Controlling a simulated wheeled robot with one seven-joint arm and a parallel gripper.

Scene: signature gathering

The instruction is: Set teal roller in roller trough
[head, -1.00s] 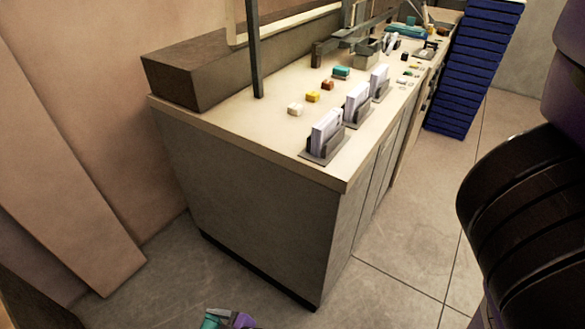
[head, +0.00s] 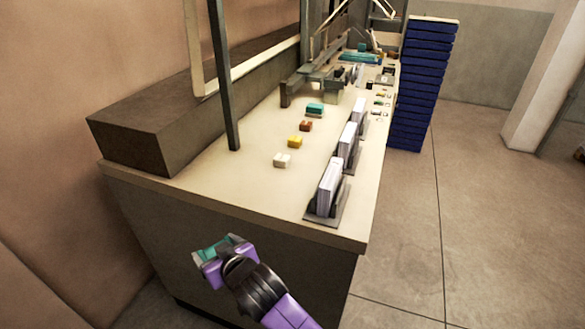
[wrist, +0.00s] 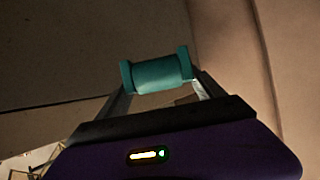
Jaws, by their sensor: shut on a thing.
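My gripper (head: 220,247) is at the lower left of the head view, in front of the near end of the counter. It is shut on the teal roller (head: 204,252). In the wrist view the teal roller (wrist: 158,73) is a spool shape with wider flanged ends, held crosswise between the two fingers. I cannot pick out the roller trough for certain; grey fixtures (head: 318,78) stand farther back on the counter, too small to make out.
A dark upright post (head: 224,80) stands at left. Blue stacked crates (head: 425,85) stand behind.

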